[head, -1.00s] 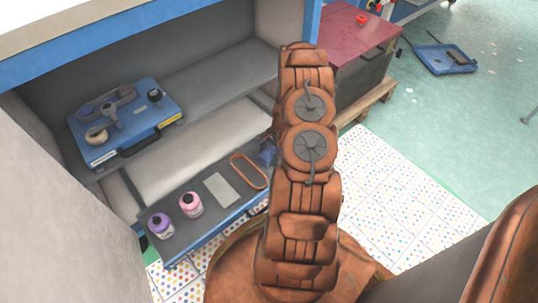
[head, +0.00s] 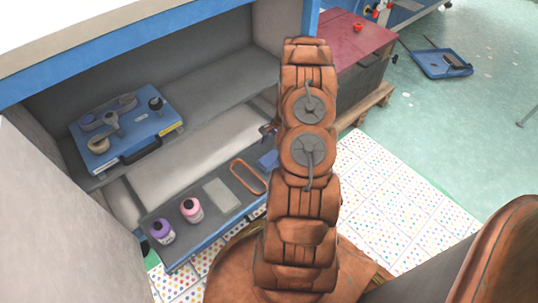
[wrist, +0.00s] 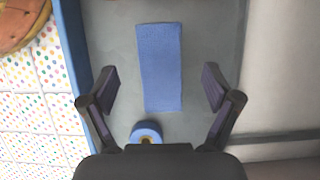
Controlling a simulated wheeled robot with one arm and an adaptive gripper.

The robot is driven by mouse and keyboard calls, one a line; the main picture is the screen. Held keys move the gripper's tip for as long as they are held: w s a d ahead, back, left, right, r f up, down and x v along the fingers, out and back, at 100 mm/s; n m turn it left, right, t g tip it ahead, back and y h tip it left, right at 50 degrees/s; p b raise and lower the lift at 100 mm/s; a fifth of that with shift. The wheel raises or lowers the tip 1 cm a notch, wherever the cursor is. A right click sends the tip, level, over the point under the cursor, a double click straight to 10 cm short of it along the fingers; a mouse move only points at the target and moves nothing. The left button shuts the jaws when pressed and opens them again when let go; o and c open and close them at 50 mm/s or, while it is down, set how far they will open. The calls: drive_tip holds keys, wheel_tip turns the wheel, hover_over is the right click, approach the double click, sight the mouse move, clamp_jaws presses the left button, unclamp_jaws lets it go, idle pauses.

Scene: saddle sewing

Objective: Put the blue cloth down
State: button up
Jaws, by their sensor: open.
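The blue cloth (wrist: 160,68) lies flat on the grey lower shelf (wrist: 205,25) in the wrist view, as a long rectangle. In the head view a corner of the cloth (head: 268,160) shows on the shelf beside my arm, which hides the rest. My gripper (wrist: 160,84) is open and empty, its two fingers apart on either side of the cloth and not touching it. In the head view only a small part of my gripper shows left of the arm.
A blue tape roll (wrist: 146,132) sits close to the cloth's near end. A blue case (head: 125,128) is on the upper shelf.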

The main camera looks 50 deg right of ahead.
drive_tip(key=p+v, duration=0.1)
drive_tip(key=v, duration=0.5)
drive_tip(key=s+a+r+n+g+h, duration=0.1)
drive_tip(key=s+a+r+n+g, duration=0.15)
drive_tip(key=a+r+n, duration=1.45)
drive_tip(key=s+a+r+n+g+h, duration=0.1)
drive_tip(key=s+a+r, duration=0.7)
drive_tip(key=s+a, duration=0.2)
drive_tip(key=s+a+r+n+h, duration=0.1)
drive_tip(key=s+a+r+h, duration=0.1)
drive_tip(key=s+a+r, duration=0.5)
drive_tip(key=s+a, duration=0.3)
drive_tip(key=s, duration=0.2)
drive_tip(key=shift+a+r+g, duration=0.35)
drive_tip(key=shift+w+r, duration=0.1)
